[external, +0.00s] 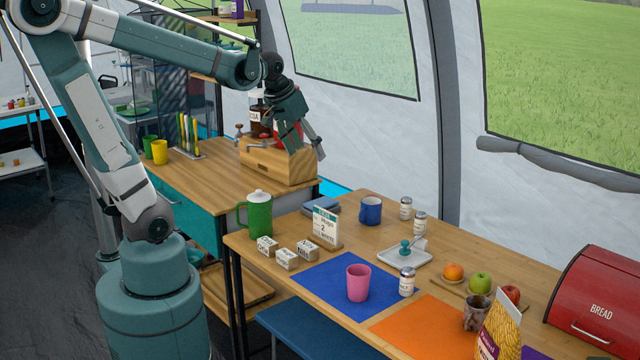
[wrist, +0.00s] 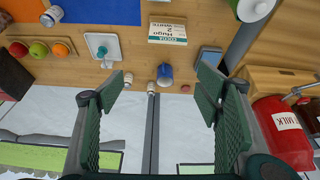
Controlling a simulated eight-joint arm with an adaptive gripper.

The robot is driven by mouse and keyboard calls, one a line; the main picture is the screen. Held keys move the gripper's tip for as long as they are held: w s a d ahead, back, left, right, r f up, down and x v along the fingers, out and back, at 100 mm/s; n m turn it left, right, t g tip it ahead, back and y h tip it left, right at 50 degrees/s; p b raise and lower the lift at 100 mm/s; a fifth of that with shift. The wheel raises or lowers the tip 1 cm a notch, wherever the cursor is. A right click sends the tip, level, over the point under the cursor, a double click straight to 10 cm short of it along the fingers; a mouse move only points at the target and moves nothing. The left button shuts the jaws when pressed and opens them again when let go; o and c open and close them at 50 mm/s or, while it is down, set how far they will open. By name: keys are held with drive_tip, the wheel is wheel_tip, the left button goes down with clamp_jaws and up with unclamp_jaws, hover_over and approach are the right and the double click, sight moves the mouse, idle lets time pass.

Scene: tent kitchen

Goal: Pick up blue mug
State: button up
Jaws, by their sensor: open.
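The blue mug (external: 371,211) stands upright on the wooden table, toward its back edge by the tent wall. In the wrist view the blue mug (wrist: 165,75) shows beyond and between my fingers, well apart from them. My gripper (external: 314,146) is open and empty, high above the wooden box on the counter, to the left of the mug in the external view. Its two green finger pads (wrist: 156,112) stand wide apart in the wrist view.
A cocoa sign (external: 326,226), a green jug (external: 259,214), white jars (external: 405,208) and a white tray (external: 405,255) stand around the mug. A pink cup (external: 358,283) sits on a blue mat. A red milk can (wrist: 284,132) is close to my gripper's right.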

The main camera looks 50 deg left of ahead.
drive_tip(key=w+f+g, duration=0.1)
drive_tip(key=w+f, duration=0.1)
drive_tip(key=w, duration=0.7)
drive_tip(key=n+g+p, duration=0.2)
drive_tip(key=g, duration=0.2)
hover_over(370, 213)
drive_tip(key=w+a, duration=0.2)
wheel_tip(370, 213, down, 23)
drive_tip(key=shift+w, duration=0.15)
drive_tip(key=shift+b, duration=0.3)
drive_tip(key=shift+f, duration=1.25)
drive_tip(key=shift+f+b, duration=0.1)
drive_tip(key=shift+b, duration=0.2)
drive_tip(key=shift+a+f+b, duration=0.15)
drive_tip(key=shift+f+b, duration=0.6)
drive_tip(key=shift+f, duration=1.75)
